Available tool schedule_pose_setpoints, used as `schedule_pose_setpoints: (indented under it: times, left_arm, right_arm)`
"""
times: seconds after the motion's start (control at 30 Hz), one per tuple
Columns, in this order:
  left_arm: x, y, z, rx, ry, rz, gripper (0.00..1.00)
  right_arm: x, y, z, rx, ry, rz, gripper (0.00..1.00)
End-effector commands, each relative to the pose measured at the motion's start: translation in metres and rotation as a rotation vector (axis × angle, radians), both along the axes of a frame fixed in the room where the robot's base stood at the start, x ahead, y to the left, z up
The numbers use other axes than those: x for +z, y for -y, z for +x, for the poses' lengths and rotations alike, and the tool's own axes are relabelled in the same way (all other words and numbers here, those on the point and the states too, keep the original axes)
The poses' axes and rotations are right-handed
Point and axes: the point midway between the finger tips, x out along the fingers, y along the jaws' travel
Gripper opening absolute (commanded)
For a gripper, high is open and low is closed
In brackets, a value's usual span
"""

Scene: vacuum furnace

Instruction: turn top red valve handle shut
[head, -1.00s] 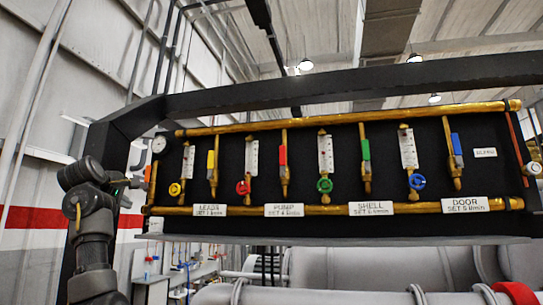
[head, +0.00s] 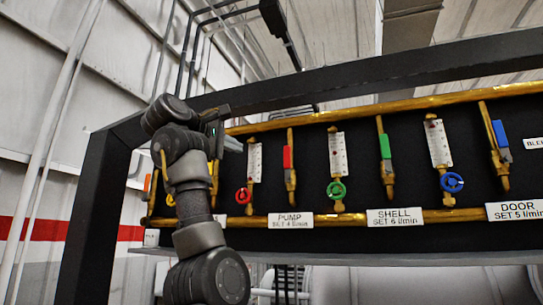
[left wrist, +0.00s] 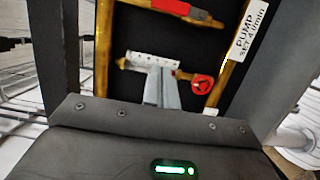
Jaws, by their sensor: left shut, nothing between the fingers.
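The red lever handle (head: 288,157) sits high on the pump pipe of the black panel, upright in line with the brass pipe. It also shows at the top of the left wrist view (left wrist: 185,10), where the picture is turned sideways. A round red handwheel (head: 243,196) sits lower left of it, and in the left wrist view (left wrist: 202,84) it is right of the fingers. My left gripper (left wrist: 160,75) is shut and empty, in front of a white flow gauge, apart from the red lever. In the head view the gripper (head: 217,125) is left of the lever, partly hidden.
A green lever (head: 385,146), a blue lever (head: 500,133) and green (head: 337,190) and blue (head: 452,181) handwheels lie to the right. A thick black frame (head: 330,85) arches over the panel. My left arm covers the panel's left end.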

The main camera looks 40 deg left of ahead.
Motion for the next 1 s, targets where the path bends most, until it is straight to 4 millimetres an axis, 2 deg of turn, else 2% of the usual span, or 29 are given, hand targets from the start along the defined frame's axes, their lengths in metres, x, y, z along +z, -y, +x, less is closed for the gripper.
schedule_pose_setpoints:
  times: [0.13, 0.27, 0.43, 0.67, 0.8, 1.0]
  left_arm:
    - [0.002, 0.001, 0.008, -0.001, -0.002, 0.002, 0.0]
    - [0.004, -0.001, 0.026, -0.003, -0.004, 0.001, 0.0]
    - [0.006, -0.004, 0.061, -0.002, -0.006, 0.0, 0.0]
    - [0.005, -0.007, 0.106, -0.002, -0.004, 0.002, 0.0]
    - [0.003, 0.014, 0.11, -0.001, -0.002, 0.004, 0.0]
    - [0.001, 0.027, 0.114, 0.0, 0.0, 0.002, 0.0]
  right_arm:
    - [0.006, 0.0, 0.0, 0.0, -0.001, 0.0, 0.36]
    - [0.018, 0.0, 0.008, 0.0, 0.009, 0.0, 0.36]
    - [0.042, -0.001, 0.016, 0.0, 0.022, 0.002, 0.36]
    - [0.07, -0.001, 0.014, 0.0, 0.019, 0.001, 0.36]
    - [0.078, 0.0, 0.011, 0.0, 0.015, 0.0, 0.36]
    - [0.085, 0.0, 0.01, 0.0, 0.014, 0.0, 0.36]
